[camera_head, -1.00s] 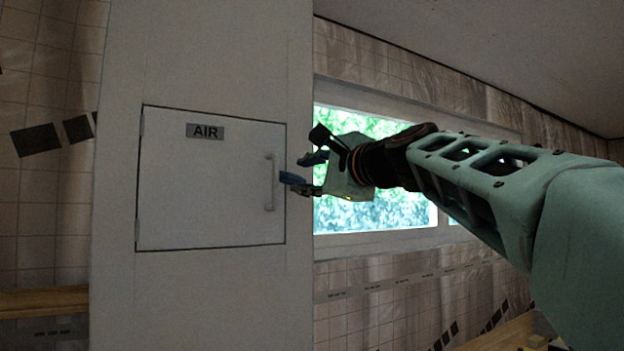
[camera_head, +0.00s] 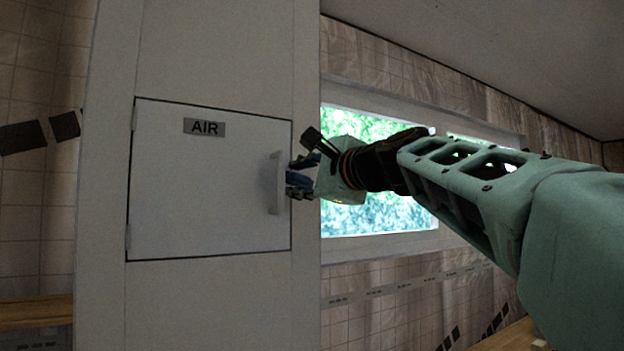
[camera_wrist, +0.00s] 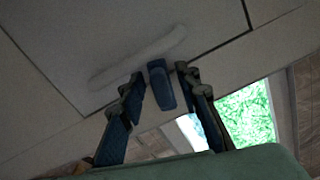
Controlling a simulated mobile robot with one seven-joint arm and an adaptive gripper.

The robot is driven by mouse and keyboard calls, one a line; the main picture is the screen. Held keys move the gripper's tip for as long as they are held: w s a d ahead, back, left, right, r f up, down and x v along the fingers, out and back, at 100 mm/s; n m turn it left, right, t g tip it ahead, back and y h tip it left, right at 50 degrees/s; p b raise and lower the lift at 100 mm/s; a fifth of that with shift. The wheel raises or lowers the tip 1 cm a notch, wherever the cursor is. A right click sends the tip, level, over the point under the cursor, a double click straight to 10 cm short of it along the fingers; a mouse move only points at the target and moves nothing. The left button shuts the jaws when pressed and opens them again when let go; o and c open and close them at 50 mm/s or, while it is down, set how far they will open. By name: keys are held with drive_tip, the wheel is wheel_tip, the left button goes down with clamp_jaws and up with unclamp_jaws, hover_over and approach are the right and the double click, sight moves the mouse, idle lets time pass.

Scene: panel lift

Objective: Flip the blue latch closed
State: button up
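The blue latch (camera_wrist: 161,86) sticks out at the edge of the white panel door (camera_head: 205,205), just past the door handle (camera_head: 273,183), in the wrist view. My gripper (camera_wrist: 160,78) is open. Its two fingers stand on either side of the latch, with a small visible gap on each side. In the head view my gripper (camera_head: 291,175) is at the right edge of the door, level with the handle, and its fingers largely hide the latch. The latch's exact angle against the door cannot be told.
The door, with an AIR label (camera_head: 204,127), sits flush in a white column (camera_head: 215,50). The handle also shows in the wrist view (camera_wrist: 140,57), close to the fingertips. A window (camera_head: 375,215) is behind my arm. Open room lies right of the column.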

sight(289, 136)
clamp_jaws()
drive_tip(key=shift+f+n+b, duration=0.5)
drive_tip(key=shift+n+b, duration=0.3)
drive_tip(key=shift+b, duration=0.25)
drive_tip(key=shift+n+b, duration=0.55)
drive_tip(key=shift+n, duration=0.25)
unclamp_jaws()
drive_tip(key=shift+r, duration=4.9)
